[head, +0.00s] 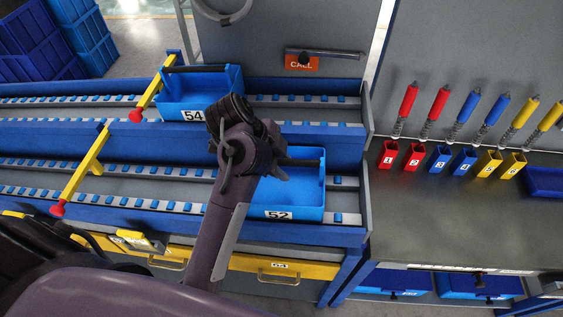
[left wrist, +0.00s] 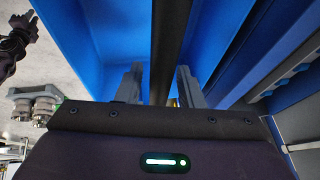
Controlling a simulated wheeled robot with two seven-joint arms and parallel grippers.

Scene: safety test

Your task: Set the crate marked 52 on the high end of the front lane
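The blue crate marked 52 (head: 290,197) sits at the right end of the front lane (head: 130,186), its number label facing me. My left gripper (head: 280,160) is at its dark handle bar, and the wrist hides the crate's left part. In the left wrist view, the left gripper's fingers (left wrist: 160,82) stand on either side of the dark bar (left wrist: 172,35), with a gap showing on the left side; blue crate walls flank it. A dark jointed part (left wrist: 14,45) at the upper left there looks like my right arm; its fingers are not clear.
A blue crate marked 54 (head: 196,97) stands on the rear lane behind a yellow lever with a red tip (head: 148,92). A similar lever (head: 82,170) crosses the front lane further left. Coloured bins (head: 440,158) and hanging tools stand to the right.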

